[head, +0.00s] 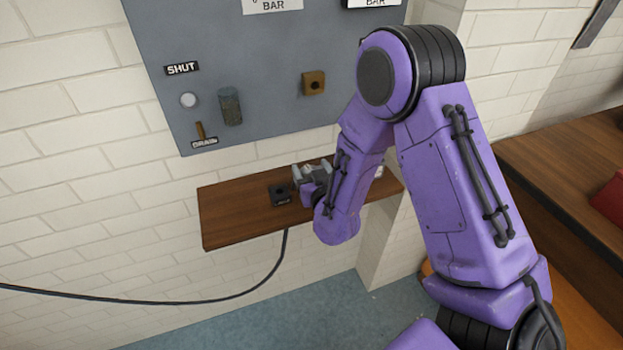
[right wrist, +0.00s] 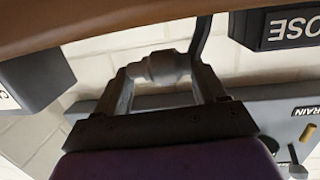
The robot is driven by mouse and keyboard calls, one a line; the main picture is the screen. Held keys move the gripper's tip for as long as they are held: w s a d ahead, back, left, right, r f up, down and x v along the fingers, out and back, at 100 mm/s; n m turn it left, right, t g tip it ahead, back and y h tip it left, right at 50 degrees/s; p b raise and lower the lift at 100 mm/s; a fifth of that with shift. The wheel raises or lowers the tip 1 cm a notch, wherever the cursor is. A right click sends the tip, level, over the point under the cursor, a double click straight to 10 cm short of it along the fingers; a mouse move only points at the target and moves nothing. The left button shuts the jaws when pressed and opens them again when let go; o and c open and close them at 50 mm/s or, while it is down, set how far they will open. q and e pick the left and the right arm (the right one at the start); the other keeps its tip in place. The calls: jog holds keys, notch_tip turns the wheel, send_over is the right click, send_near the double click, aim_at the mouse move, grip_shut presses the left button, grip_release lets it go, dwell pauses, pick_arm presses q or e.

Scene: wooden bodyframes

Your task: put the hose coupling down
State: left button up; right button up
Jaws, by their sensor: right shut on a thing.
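My right gripper (head: 311,176) is at the small wooden shelf (head: 228,222) on the wall, just right of a black holder block (head: 280,194). In the right wrist view its two fingers (right wrist: 164,74) are shut on the grey hose coupling (right wrist: 162,66), one on each side. A dark hose (right wrist: 201,38) runs from near the coupling towards the shelf edge. In the head view I cannot clearly tell the coupling from the gripper. The black block, lettered HOSE, also shows in the right wrist view (right wrist: 282,28). My left gripper is not in view.
A grey wall panel (head: 275,95) above the shelf carries a SHUT label (head: 181,68), a dark cylindrical knob (head: 230,106) and a brass fitting (head: 313,83). A black hose (head: 150,299) hangs below the shelf. A wooden bench (head: 560,160) stands at the right.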

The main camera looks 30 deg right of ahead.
notch_tip(320, 180, down, 3)
jog(key=shift+r, duration=0.1)
jog(key=shift+s, duration=0.1)
jog(key=o, duration=1.1)
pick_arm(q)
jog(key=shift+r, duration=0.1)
